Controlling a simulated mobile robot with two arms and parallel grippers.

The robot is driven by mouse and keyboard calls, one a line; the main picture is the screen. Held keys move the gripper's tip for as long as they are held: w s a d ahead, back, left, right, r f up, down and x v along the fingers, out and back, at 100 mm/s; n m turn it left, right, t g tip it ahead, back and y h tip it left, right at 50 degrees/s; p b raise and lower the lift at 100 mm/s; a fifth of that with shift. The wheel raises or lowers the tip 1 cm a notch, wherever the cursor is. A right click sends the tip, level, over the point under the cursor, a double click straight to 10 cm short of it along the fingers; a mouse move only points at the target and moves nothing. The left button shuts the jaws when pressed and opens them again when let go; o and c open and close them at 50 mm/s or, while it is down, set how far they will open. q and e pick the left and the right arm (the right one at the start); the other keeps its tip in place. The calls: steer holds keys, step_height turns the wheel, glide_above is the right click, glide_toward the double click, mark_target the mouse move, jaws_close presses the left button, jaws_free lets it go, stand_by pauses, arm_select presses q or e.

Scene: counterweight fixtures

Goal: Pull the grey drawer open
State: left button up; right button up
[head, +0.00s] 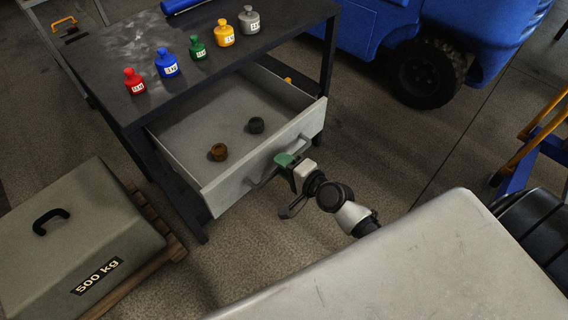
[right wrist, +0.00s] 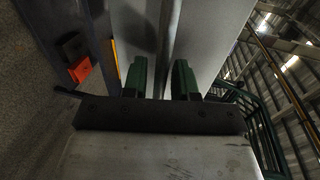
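The grey drawer (head: 225,190) is pulled well out of the dark table (head: 130,108), and its inside shows. Its bar handle (head: 262,179) is on the front panel. My left gripper is not in view.
A brown piece (head: 219,152) and a dark piece (head: 256,125) lie in the drawer. Several coloured weights, such as the red one (head: 134,81), stand on the table. A 500 kg block (head: 85,235) is at left. A blue vehicle (head: 385,30) stands behind.

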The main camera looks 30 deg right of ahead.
steer(key=shift+o, duration=0.5)
steer(key=b+v, duration=0.1)
steer(key=v, duration=1)
steer(key=shift+f, duration=0.1)
steer(key=s+d+f+n+g+h+p, duration=0.1)
steer(key=s+f+n+g+h, duration=0.15)
steer(key=f, duration=0.85)
steer(key=s+d+f+n+g+h+p, duration=0.1)
steer(key=s+d+f+n+g, duration=0.2)
steer(key=f, duration=0.8)
steer(key=s+a+f+n+g+p, duration=0.1)
steer(key=s+f+n+g, duration=0.1)
steer(key=s+f, duration=0.3)
steer(key=s+a+f+n+g+h+p, duration=0.1)
steer(key=s+f+n, duration=0.4)
steer(key=s, duration=0.6)
steer(key=s+a+f+n+g+h+p, duration=0.1)
steer(key=s+a+f+n+g, duration=0.2)
steer(key=s, duration=0.5)
step_height(320, 180, down, 3)
steer(key=shift+s+a+r+n+g, duration=0.2)
steer(key=shift+n+g, duration=0.35)
steer(key=shift+g, duration=0.5)
